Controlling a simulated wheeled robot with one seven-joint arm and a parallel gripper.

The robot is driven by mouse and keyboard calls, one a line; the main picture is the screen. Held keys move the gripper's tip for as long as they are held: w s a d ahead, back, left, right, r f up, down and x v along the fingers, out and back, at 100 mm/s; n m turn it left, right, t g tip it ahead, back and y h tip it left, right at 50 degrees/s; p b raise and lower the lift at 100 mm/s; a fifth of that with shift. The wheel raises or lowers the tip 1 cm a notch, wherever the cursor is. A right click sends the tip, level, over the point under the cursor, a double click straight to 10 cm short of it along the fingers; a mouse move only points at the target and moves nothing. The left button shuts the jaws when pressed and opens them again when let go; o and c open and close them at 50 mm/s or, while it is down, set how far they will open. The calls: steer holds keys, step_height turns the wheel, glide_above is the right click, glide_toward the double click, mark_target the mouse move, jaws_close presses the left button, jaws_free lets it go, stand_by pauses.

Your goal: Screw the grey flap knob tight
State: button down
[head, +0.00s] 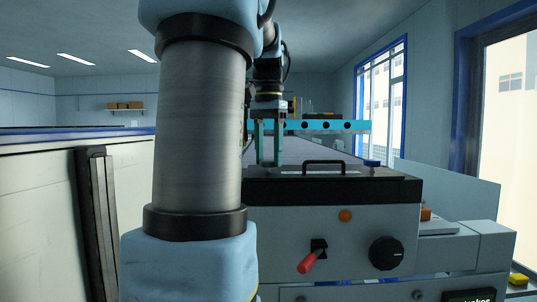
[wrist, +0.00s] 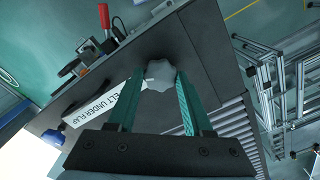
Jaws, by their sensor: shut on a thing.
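The grey flap knob (wrist: 159,74), a lobed star-shaped knob, sits on the dark top of the panel box in the wrist view. My gripper (wrist: 158,80) has its two teal fingers on either side of the knob, shut on it. In the head view my gripper (head: 268,163) points straight down at the left back of the box's black top (head: 330,190). I cannot make out the knob there. The flap's white label (wrist: 95,112), reading "BELT UNDER FLAP", lies beside the knob in the wrist view. The knob's underside and thread are hidden.
A black bar handle (head: 324,164) and a blue cap (head: 372,163) stand on the box top. Its front carries a red lever (head: 307,262), an orange button (head: 345,215) and a black dial (head: 386,253). A turquoise beam (head: 335,126) runs behind my gripper. Metal frames (wrist: 285,85) stand at the right.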

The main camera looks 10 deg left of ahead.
steer(key=m, duration=1.2)
steer(key=shift+m, duration=0.3)
stand_by(0.4)
steer(key=shift+c, duration=1.5)
jaws_free()
steer(key=shift+r, duration=0.1)
step_height(320, 180, up, 11)
steer(key=b, duration=0.1)
steer(key=shift+f, duration=0.2)
